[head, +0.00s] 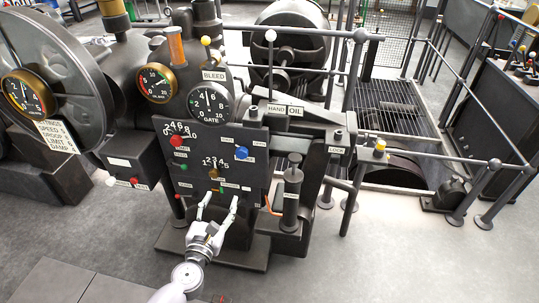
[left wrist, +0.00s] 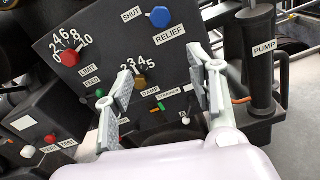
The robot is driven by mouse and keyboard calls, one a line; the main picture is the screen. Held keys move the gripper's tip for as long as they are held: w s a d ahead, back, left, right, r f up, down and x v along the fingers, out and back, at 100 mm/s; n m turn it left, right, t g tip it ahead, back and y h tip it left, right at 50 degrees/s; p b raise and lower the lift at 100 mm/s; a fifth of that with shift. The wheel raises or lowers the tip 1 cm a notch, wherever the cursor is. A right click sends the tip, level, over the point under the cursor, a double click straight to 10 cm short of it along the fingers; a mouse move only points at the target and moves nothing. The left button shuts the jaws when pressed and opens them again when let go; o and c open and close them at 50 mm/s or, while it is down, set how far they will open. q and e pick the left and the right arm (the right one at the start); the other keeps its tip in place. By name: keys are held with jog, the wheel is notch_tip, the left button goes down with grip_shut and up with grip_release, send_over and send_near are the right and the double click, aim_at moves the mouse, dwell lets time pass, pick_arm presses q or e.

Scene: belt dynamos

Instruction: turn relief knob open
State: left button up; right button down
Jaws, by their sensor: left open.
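The relief knob (head: 241,153) is a round blue knob on the sloping black control panel (head: 190,150). In the left wrist view the blue knob (left wrist: 160,16) sits near the top edge, between the labels SHUT and RELIEF. My left gripper (head: 217,200) is open in front of the lower part of the panel, below the blue knob. In the left wrist view the fingers of my left gripper (left wrist: 168,82) are spread apart with nothing held between them. The knob lies beyond the fingertips, and I see no contact. My right gripper is not in view.
A red limit knob (head: 176,142) and a brass knob (head: 214,173) share the panel. Gauges and a large wheel are behind left. Railings are at right; the front floor is clear.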

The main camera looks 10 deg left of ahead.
pick_arm(q)
notch_tip(320, 180, up, 3)
jog(key=d+n, duration=0.1)
jog(key=n, duration=0.1)
send_near(242, 153)
jog(key=w, duration=0.8)
jog(key=shift+w+d+f, duration=0.1)
jog(key=shift+d+f, duration=0.05)
jog(key=shift+f, duration=0.05)
jog(key=shift+w, duration=0.5)
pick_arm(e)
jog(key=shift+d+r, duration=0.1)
pick_arm(q)
jog(key=shift+r, duration=0.1)
jog(key=shift+c, duration=0.5)
jog(key=c, duration=1)
